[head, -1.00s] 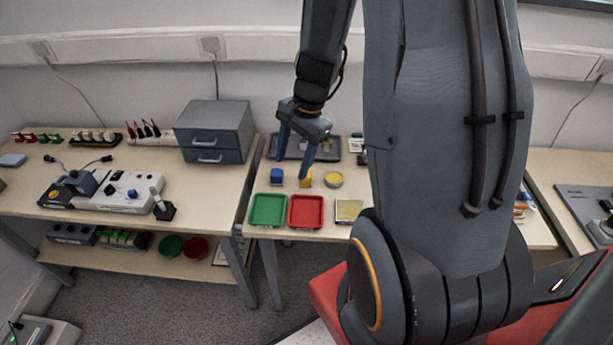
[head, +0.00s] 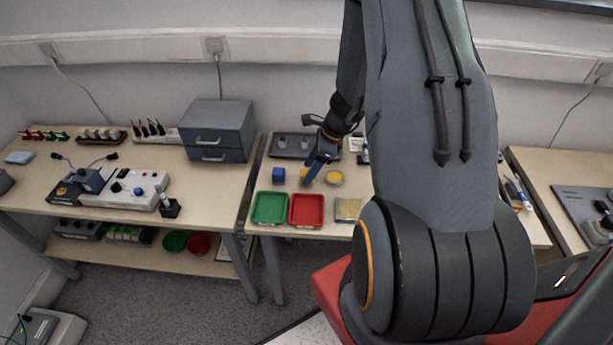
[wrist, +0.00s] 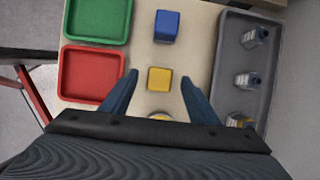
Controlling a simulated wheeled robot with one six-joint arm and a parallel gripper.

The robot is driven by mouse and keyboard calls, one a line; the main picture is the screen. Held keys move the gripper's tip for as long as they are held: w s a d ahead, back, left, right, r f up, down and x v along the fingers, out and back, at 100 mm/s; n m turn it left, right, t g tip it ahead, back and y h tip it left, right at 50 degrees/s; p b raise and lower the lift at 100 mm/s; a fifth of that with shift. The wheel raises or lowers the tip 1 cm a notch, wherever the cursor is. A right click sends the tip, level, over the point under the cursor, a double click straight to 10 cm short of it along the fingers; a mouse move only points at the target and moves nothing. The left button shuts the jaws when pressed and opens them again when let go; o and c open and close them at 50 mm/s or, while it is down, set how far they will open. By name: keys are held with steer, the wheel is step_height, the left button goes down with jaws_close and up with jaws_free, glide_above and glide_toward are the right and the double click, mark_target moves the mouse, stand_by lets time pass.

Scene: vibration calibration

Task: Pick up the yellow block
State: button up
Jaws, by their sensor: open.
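The yellow block (wrist: 159,79) sits on the pale table top. In the wrist view it lies between and just beyond the two blue fingertips of my gripper (wrist: 159,76), which is open and empty. I cannot tell the exact height of the fingertips above the table.
A blue block (wrist: 166,27) stands near the yellow one. A round yellow-topped dish (head: 334,178) is close by.

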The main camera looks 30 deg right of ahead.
mark_target(306, 172)
steer(key=shift+x, duration=1.3)
steer(key=c, duration=1.2)
steer(key=shift+r, duration=0.1)
step_height(306, 172, up, 10)
steer(key=shift+f+b, duration=0.1)
steer(key=shift+b, duration=0.5)
steer(key=o, duration=0.6)
steer(key=shift+c, duration=0.2)
steer(key=c, duration=0.4)
